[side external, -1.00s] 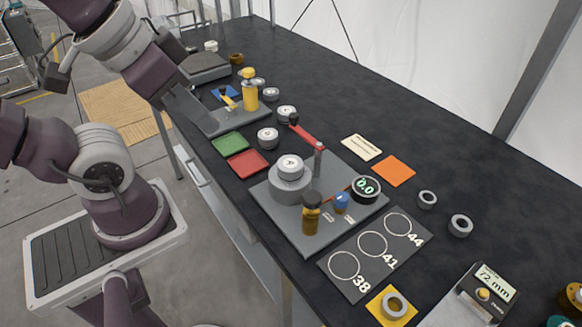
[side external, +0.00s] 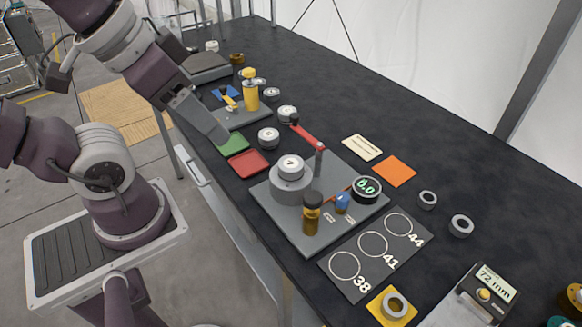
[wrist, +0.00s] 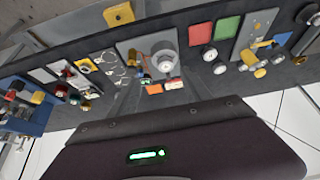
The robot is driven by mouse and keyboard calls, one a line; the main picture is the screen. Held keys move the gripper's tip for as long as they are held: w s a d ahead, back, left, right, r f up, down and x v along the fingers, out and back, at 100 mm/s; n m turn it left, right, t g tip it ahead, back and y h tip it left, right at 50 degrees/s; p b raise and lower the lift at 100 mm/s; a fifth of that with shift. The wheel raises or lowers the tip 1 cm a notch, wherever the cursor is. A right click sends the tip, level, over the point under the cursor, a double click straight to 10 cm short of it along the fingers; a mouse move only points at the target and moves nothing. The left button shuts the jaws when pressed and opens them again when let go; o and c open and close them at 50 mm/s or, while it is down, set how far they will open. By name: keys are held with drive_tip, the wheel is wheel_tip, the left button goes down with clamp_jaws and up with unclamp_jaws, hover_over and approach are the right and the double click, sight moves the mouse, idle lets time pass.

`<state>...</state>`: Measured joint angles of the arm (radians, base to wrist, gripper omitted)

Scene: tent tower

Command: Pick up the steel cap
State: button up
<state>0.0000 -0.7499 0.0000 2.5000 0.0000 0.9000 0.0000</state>
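Several round steel pieces with pale marked tops look alike, and I cannot tell for sure which is the steel cap. One (side external: 291,165) sits on a round grey block on the grey plate (side external: 275,222). Others stand on the dark table: one (side external: 268,136) near the red tray, one (side external: 287,112) behind it, and smaller ones farther back. My gripper (side external: 212,128) is above the table's near edge by the green tray, apart from all of them; its finger gap is not clear.
The red tray (side external: 249,163) and green tray (side external: 234,144) lie by the near edge. A red lever (side external: 305,136), amber bottle (side external: 311,215) and round display (side external: 367,187) stand on the plate. A yellow bottle (side external: 251,92) stands farther back.

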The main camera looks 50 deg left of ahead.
drive_tip(key=shift+o, duration=1.2)
